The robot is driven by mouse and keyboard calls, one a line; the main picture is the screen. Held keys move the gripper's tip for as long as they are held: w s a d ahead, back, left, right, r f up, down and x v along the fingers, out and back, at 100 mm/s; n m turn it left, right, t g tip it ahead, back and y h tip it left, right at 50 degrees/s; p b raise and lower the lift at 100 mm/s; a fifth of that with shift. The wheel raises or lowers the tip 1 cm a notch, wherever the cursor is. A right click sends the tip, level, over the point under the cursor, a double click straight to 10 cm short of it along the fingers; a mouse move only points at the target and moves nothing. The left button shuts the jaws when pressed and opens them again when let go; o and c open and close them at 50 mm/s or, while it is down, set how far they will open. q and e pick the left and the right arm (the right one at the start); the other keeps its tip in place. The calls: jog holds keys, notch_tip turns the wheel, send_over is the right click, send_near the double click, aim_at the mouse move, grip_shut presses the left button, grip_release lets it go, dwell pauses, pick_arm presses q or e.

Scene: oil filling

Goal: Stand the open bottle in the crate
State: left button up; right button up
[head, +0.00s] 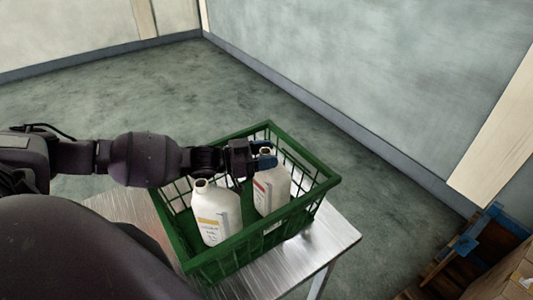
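A green crate (323,190) stands on a metal table. Two pale bottles stand upright in it. The farther bottle (272,190) has a reddish label and a neck that looks uncapped. The nearer bottle (217,219) has a yellow and white label, and its neck also looks uncapped. My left gripper (264,159) reaches over the crate from the left, with a blue fingertip at the farther bottle's neck. The other fingertip is not clear, so I cannot tell whether it grips the neck. My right gripper is not in view.
The metal table (332,238) has bare top at the crate's right and front. Wooden pallets (462,246) and a cardboard box (510,275) are at the lower right. Open floor lies behind the crate, up to the walls.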

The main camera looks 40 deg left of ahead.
pick_arm(q)
jog(key=o, duration=0.4)
jog(key=shift+o, duration=0.2)
jog(key=shift+r, duration=0.15)
jog(key=shift+v, duration=3.7)
